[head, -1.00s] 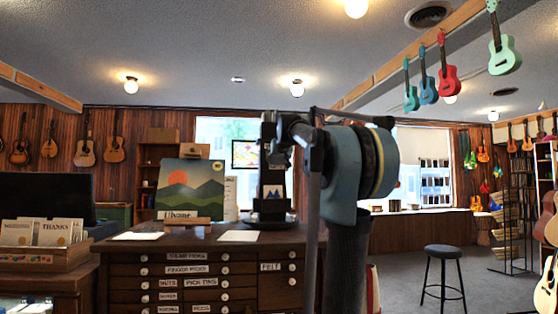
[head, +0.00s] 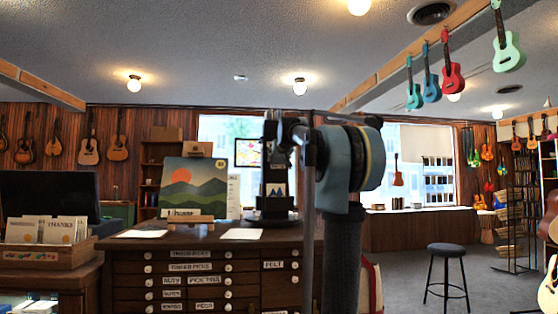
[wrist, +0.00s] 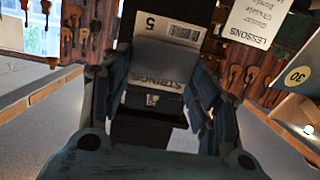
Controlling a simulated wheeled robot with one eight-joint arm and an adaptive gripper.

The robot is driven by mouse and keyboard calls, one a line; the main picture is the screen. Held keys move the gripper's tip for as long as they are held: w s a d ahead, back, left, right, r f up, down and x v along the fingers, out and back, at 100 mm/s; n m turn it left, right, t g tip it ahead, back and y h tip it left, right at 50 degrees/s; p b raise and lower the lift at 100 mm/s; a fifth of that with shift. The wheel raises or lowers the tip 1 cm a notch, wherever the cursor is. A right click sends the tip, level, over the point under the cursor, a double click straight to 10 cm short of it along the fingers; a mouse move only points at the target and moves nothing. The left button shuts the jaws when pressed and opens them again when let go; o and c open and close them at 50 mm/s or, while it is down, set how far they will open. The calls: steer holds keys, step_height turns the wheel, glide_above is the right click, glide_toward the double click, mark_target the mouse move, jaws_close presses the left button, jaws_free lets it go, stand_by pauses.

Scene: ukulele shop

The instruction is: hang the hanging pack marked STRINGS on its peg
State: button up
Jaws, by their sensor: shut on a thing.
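In the wrist view, the pack marked STRINGS (wrist: 152,73) lies between the two dark fingers of my gripper (wrist: 157,88). Its lettering is upside down in that picture. My gripper is shut on the pack, and the fingers cover its sides. A pale panel with a 5 (wrist: 170,27) shows just above it; I cannot tell whether it is part of the pack. A small white card with blue peaks (head: 276,190) shows there. I cannot make out the peg.
The drawer cabinet (head: 205,265) carries a mountain picture (head: 195,187) and white papers. A card box (head: 45,238) stands at the left. A stool (head: 446,250) and a dark rack (head: 523,200) stand at the right. Ukuleles (head: 452,75) hang from a beam. Open floor lies around the stool.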

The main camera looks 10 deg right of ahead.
steer(key=shift+r+x, duration=0.25)
steer(key=shift+x, duration=1)
steer(key=shift+w+f, duration=0.45)
steer(key=shift+w, duration=0.25)
steer(key=o, duration=1)
steer(key=shift+s, duration=0.1)
steer(key=v, duration=1.1)
steer(key=shift+s, duration=0.3)
